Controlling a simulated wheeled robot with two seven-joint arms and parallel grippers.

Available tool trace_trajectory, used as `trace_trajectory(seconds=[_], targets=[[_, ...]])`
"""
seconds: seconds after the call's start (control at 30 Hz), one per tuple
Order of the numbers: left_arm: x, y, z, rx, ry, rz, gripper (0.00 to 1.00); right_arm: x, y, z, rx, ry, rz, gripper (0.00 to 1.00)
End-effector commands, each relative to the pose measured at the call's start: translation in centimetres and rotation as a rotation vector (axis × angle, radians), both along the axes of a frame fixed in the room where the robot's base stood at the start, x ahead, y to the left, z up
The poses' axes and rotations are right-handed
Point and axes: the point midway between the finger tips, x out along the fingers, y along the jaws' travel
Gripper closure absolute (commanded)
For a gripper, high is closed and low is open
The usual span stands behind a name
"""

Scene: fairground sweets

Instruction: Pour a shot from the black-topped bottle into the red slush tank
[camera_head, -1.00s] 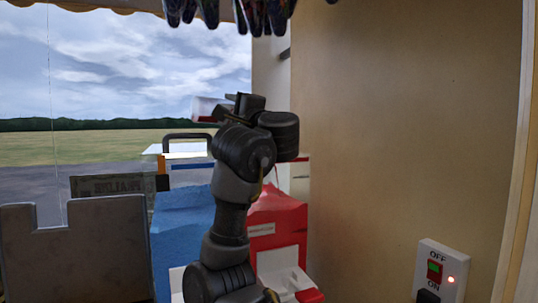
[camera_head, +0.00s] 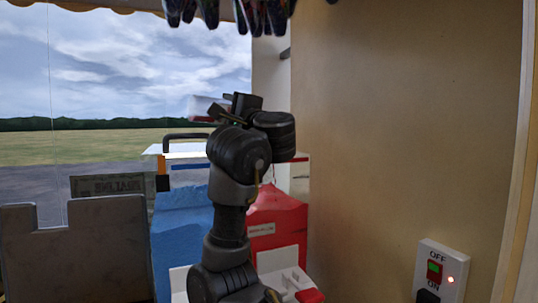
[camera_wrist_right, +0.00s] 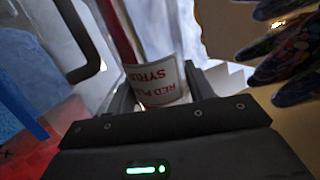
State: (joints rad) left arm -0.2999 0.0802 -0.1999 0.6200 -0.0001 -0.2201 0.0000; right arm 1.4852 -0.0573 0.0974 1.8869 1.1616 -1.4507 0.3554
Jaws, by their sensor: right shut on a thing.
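My right gripper (camera_head: 222,112) is raised high in the middle of the head view, shut on a syrup bottle (camera_head: 203,107). The bottle lies tipped well over, pointing left. In the right wrist view its white label with red lettering (camera_wrist_right: 160,82) sits between the fingers (camera_wrist_right: 160,100). Its black top cannot be made out. The red slush tank (camera_head: 278,212) stands below and behind my right arm, which hides part of it. The bottle is above tank level, apart from the tank. My left gripper is not in view.
A blue tank (camera_head: 180,230) stands left of the red one. A black handle (camera_head: 185,136) rises behind them. A switch box (camera_head: 441,272) is on the right wall. Dark patterned things (camera_head: 230,12) hang overhead. A grey panel (camera_head: 75,255) is at lower left.

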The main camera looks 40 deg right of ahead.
Motion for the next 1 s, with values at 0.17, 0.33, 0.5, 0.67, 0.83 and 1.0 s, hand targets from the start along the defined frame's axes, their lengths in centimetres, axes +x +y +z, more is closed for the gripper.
trace_trajectory(seconds=[0.17,0.33,0.5,0.67,0.83,1.0], targets=[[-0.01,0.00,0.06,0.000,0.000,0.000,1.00,0.00,0.04,0.02,0.006,0.000,0.000,0.74],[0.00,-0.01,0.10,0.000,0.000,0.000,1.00,-0.01,0.08,0.01,0.013,-0.001,-0.001,0.74],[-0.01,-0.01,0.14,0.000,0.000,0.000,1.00,-0.01,0.09,0.01,0.019,-0.001,0.000,0.74],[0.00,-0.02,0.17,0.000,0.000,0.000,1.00,-0.02,0.09,0.01,0.024,-0.002,-0.001,0.74],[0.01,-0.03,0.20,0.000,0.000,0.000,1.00,-0.02,0.08,0.01,0.029,-0.002,0.000,0.74],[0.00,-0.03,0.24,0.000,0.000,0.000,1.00,-0.01,0.07,0.00,0.035,-0.003,-0.001,0.74]])
